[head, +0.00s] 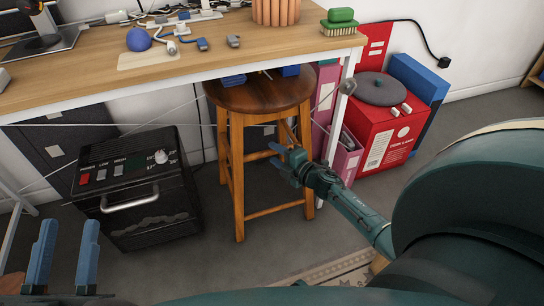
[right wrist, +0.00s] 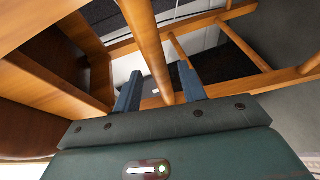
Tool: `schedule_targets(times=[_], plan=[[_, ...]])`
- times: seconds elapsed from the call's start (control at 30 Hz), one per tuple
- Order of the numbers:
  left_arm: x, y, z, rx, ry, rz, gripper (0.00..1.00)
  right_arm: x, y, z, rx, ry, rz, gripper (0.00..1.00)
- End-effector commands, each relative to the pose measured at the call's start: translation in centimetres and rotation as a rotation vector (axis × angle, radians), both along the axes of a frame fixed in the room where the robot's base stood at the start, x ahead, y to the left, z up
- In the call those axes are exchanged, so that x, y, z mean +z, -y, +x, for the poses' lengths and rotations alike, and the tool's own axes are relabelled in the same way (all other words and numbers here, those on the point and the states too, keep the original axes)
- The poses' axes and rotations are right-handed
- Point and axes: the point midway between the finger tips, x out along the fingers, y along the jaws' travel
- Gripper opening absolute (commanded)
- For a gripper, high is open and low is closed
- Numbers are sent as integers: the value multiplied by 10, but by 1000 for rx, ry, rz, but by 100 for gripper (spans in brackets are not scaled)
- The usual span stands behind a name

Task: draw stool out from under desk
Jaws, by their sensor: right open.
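The wooden stool (head: 262,94) stands upright with its round brown seat partly under the front edge of the desk (head: 220,60). My right gripper (head: 278,156) is open at the stool's right side, below the seat. In the right wrist view a stool leg (right wrist: 146,40) runs down between the open fingers (right wrist: 160,90); I cannot tell whether they touch it. My left gripper (head: 64,252) is at the lower left, away from the stool, with its two blue fingers apart and nothing between them.
A black heater-like box (head: 135,190) stands left of the stool. A pink file holder (head: 342,160) and a red box (head: 385,130) stand close on the right. A patterned rug (head: 345,268) lies in front. Grey floor (head: 262,258) before the stool is clear.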

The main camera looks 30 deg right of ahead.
Motion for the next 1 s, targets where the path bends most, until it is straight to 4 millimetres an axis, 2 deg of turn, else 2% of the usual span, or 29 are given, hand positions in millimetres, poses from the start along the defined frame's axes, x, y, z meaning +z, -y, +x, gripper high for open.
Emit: schedule_targets(times=[0.03, 0.2, 0.53, 1.0], plan=[[2, -1, 1, 0, 31, 3, 36, -4, -1, 8, 1, 1, 0, 41], [10, -1, 3, 0, 84, 8, 36, -5, -4, 20, 0, 0, -1, 41], [13, -2, 3, 0, 97, 10, 36, -4, -4, 22, 1, -1, 0, 41], [13, -2, 3, 1, 97, 9, 36, -4, -4, 22, 1, 0, 0, 2]])
